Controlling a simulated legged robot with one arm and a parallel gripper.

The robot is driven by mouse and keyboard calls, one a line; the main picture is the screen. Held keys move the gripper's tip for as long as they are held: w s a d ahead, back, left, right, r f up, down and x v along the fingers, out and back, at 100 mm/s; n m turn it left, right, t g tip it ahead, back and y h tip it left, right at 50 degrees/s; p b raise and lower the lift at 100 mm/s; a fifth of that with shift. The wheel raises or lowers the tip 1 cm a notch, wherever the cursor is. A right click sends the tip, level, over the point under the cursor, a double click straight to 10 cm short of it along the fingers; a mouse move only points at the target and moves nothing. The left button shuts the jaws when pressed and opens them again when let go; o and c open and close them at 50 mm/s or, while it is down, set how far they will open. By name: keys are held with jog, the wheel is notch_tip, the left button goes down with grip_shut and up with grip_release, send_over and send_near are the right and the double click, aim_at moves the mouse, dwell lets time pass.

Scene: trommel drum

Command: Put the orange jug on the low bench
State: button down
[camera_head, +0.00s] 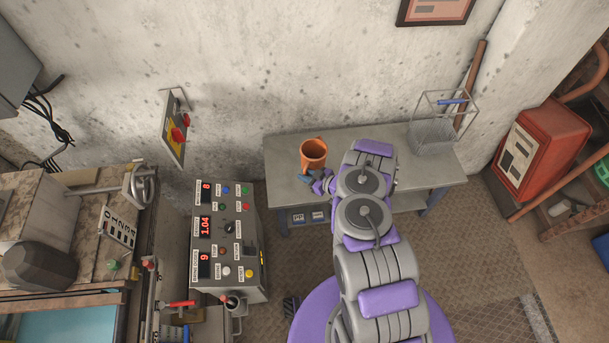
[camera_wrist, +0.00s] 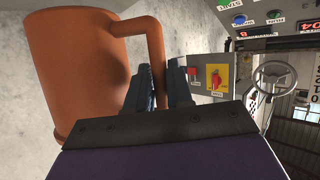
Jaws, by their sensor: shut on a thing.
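The orange jug (camera_head: 313,152) shows in the head view at the left part of the low bench (camera_head: 423,178), a grey metal table against the wall. In the wrist view the jug (camera_wrist: 85,75) fills the left side, tilted a little in the picture, with its handle between the two dark fingers. My gripper (camera_wrist: 164,88) is shut on that handle. In the head view my gripper (camera_head: 311,179) is small, at the jug's near side. I cannot tell whether the jug's base touches the bench top or hangs just above it.
A wire basket (camera_head: 433,133) stands at the bench's right end. A control console (camera_head: 227,240) with buttons and red displays stands left of the bench. A red cabinet (camera_head: 541,143) is at the right. The bench top's middle is partly hidden by my arm.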

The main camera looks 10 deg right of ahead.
notch_tip(320, 180, down, 3)
jog(key=b, duration=0.2)
jog(key=shift+a+f+b, duration=0.15)
jog(key=shift+f+b, duration=0.05)
jog(key=shift+b, duration=0.2)
jog(key=shift+a+f+b, duration=0.25)
jog(key=shift+f+b, duration=0.3)
jog(key=shift+b, duration=0.3)
jog(key=shift+d+f+b, duration=0.15)
jog(key=shift+f+b, duration=0.05)
jog(key=shift+f, duration=0.8)
jog(key=shift+d+f+b, duration=0.15)
jog(key=shift+f+b, duration=0.05)
jog(key=shift+f, duration=1.05)
jog(key=shift+a, duration=0.2)
jog(key=shift+f, duration=0.15)
jog(key=c, duration=0.9)
grip_release()
